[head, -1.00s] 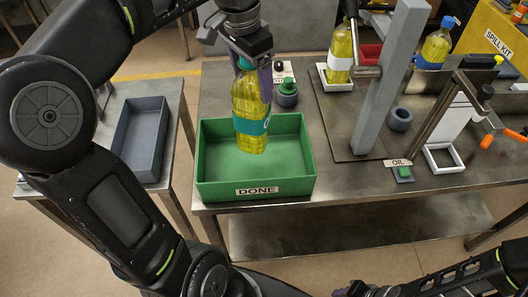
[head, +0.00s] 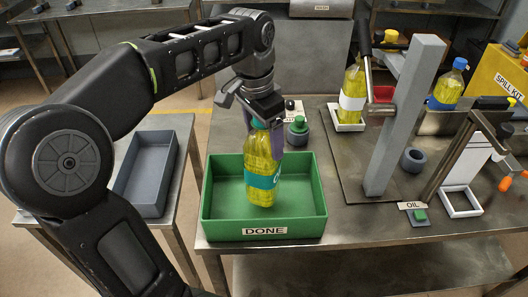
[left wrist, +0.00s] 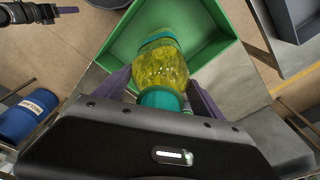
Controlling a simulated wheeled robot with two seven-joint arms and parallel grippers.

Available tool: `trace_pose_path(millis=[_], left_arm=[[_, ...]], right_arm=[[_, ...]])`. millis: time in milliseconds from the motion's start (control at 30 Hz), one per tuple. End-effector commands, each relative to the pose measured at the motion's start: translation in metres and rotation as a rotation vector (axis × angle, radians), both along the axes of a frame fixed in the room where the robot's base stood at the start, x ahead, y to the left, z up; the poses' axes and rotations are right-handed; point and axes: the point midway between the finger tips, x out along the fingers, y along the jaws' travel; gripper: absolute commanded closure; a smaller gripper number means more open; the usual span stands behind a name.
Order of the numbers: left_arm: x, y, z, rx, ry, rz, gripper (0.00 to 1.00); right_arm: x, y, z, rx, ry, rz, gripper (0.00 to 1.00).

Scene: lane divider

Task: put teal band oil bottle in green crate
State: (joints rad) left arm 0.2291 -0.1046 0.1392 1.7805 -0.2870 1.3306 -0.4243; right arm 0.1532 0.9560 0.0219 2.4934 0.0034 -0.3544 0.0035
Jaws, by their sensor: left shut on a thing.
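The teal band oil bottle (head: 263,170) holds yellow oil and has a teal band and a teal cap. My left gripper (head: 264,128) is shut on it near the neck and holds it upright. The bottle's lower part is within the walls of the green crate (head: 312,214), labelled DONE; I cannot tell if its base touches the crate floor. In the left wrist view the bottle (left wrist: 160,72) sits between the purple fingers, with the green crate (left wrist: 215,22) beyond. My right gripper (left wrist: 62,10) shows small at that view's top left; its jaws are unclear.
A grey tray (head: 147,172) stands on the left side table. Right of the crate are a green-capped container (head: 298,132), a grey post (head: 404,120), a white-banded bottle (head: 352,98) and a blue-banded bottle (head: 449,85). The crate floor around the bottle is clear.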

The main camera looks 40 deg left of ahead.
Motion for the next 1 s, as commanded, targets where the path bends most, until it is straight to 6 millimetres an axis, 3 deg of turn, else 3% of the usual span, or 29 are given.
trace_pose_path(millis=[267,600,1000], left_arm=[[0.001,0.000,0.001,0.000,-0.004,0.000,0.94],[0.000,0.000,-0.033,0.000,-0.003,-0.001,0.94],[0.001,0.000,-0.039,0.001,-0.004,-0.001,0.94]], right_arm=[[0.000,0.000,0.001,-0.001,0.000,0.000,0.64],[-0.001,0.000,0.003,-0.002,0.002,-0.001,0.64],[0.000,0.000,0.000,-0.001,0.001,-0.001,0.64]])
